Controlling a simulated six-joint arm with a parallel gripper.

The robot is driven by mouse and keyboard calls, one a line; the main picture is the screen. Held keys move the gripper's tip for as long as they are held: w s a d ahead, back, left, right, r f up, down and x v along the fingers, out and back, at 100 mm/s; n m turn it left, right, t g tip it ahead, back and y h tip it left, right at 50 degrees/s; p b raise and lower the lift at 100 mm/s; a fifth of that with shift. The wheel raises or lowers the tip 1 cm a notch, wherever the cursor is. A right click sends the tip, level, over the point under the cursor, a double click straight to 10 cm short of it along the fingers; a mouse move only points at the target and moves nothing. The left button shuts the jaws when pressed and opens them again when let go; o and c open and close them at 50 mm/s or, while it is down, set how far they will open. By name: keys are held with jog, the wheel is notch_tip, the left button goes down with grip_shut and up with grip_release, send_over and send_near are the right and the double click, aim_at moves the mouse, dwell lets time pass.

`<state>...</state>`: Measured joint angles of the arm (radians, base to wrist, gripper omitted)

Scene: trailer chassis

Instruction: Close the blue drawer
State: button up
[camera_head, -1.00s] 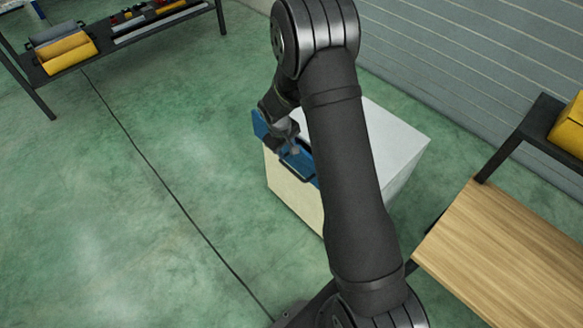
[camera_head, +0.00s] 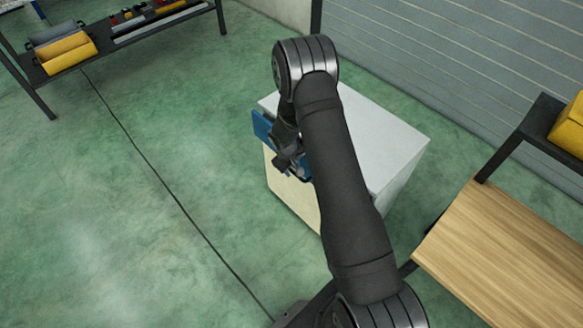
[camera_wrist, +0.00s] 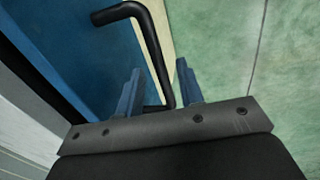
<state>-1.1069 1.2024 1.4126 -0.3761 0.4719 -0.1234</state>
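The blue drawer's front (camera_head: 262,126) shows at the left side of a white-topped cabinet (camera_head: 385,140). It seems to stand out a little from the cabinet, but my arm hides most of it. In the wrist view the blue front (camera_wrist: 90,60) fills the upper left, with a black bar handle (camera_wrist: 150,40) across it. My gripper (camera_head: 284,166) is at the drawer front. In the wrist view my gripper (camera_wrist: 159,66) has its two blue fingers apart. The handle's lower end lies between them in the picture; I cannot tell whether they touch it.
A wooden-topped bench (camera_head: 500,245) stands at the lower right, with a yellow bin (camera_head: 570,125) above it. A dark shelf with yellow bins (camera_head: 68,52) stands at the back left. The green floor left of the cabinet is clear.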

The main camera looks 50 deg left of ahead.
grip_shut()
jog(key=shift+w, duration=2.2)
grip_release()
jog(key=shift+r, duration=0.1)
jog(key=s+r, duration=0.3)
jog(key=r, duration=1.4)
jog(key=shift+s+f, duration=0.1)
jog(key=shift+f, duration=0.05)
